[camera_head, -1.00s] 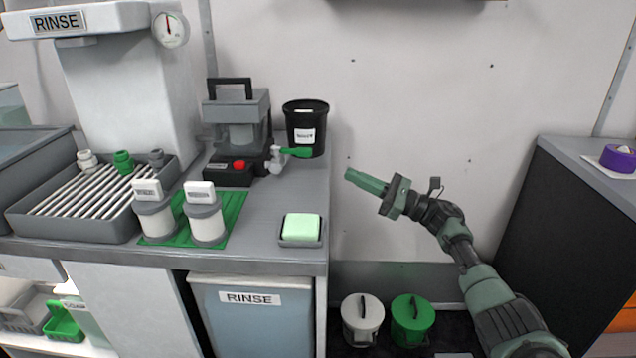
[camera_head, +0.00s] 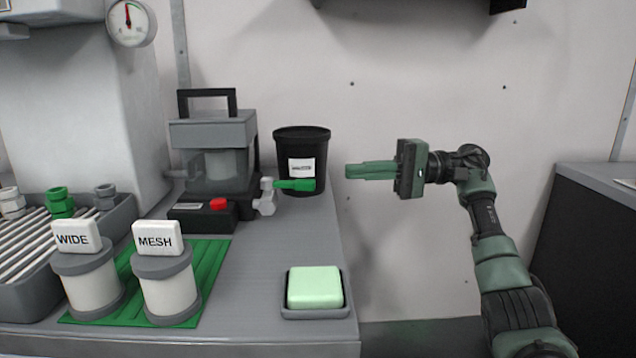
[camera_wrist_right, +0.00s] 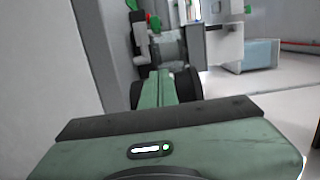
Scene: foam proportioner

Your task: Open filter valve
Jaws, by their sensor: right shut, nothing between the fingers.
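The grey filter unit (camera_head: 213,135) stands on the counter, with a black base and a red button (camera_head: 218,204). A valve with a light grey body (camera_head: 265,197) and a green lever (camera_head: 295,184) sticks out from its right side. The lever points right, in front of the black bucket. My right gripper (camera_head: 348,170) is shut and empty, pointing left. It appears right of the lever tip, slightly higher in the picture, with a gap between them. Its green fingers also show in the right wrist view (camera_wrist_right: 158,88). My left gripper is not in view.
A black bucket (camera_head: 301,145) stands behind the lever. A green sponge on a grey tray (camera_head: 318,312) lies at the counter's front right. Canisters labelled WIDE (camera_head: 92,288) and MESH (camera_head: 168,293) stand on a green mat. Open space lies right of the counter.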

